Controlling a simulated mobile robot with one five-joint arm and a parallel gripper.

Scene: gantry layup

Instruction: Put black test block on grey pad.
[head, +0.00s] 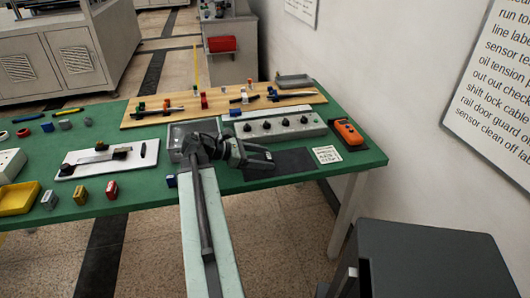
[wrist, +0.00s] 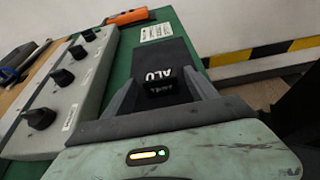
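The black test block (wrist: 161,88), with faint "TEST" lettering, sits between the two fingers of my gripper (wrist: 163,86) in the wrist view. The fingers appear closed against its sides. In the head view my gripper (head: 262,160) is low over the left part of a dark grey pad (head: 290,163), where the block is hard to make out. In the wrist view the pad (wrist: 165,58), marked "ALU", lies just beyond the block. I cannot tell whether the block touches the pad; its underside is hidden.
A grey panel with black knobs (head: 270,126) stands behind the pad. An orange handheld meter (head: 346,132) and a white printed card (head: 327,155) lie to the right. The green table's (head: 365,160) right edge is close.

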